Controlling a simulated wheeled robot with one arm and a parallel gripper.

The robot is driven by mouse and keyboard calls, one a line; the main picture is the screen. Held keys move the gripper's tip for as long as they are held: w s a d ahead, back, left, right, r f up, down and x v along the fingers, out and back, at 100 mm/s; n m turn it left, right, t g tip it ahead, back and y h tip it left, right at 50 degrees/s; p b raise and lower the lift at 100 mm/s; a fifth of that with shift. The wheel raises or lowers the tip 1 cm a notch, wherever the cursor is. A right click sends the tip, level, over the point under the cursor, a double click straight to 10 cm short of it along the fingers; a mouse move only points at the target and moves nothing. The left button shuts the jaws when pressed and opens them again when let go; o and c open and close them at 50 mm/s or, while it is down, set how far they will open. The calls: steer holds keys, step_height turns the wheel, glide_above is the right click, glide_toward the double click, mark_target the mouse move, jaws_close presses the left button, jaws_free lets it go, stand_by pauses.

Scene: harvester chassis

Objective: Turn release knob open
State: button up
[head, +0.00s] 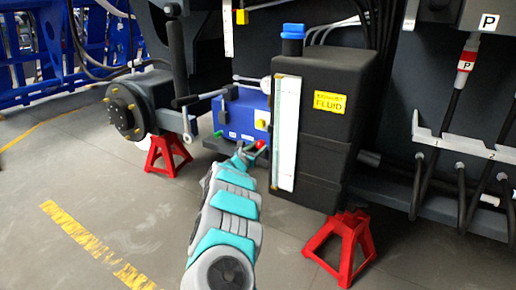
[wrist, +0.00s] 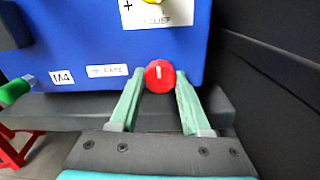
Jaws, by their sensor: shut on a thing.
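The red round release knob (wrist: 160,76) sits at the lower edge of the blue block (wrist: 60,40), with a white mark on its face that stands about upright. In the head view the knob (head: 261,145) shows small at the block's lower right. My gripper (wrist: 159,82) has its two green fingers on either side of the knob, tips against its sides, and is shut on it. In the head view my gripper (head: 249,151) reaches the block from below, and my arm hides part of the block's lower front.
A black tank (head: 322,125) with a yellow FLUID label and a blue cap stands just right of the block. Red stands (head: 343,245) are on the floor. A yellow knob (wrist: 152,3) sits above a RELIEF label. A dark panel (wrist: 270,70) is close at the right.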

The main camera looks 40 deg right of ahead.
jaws_close()
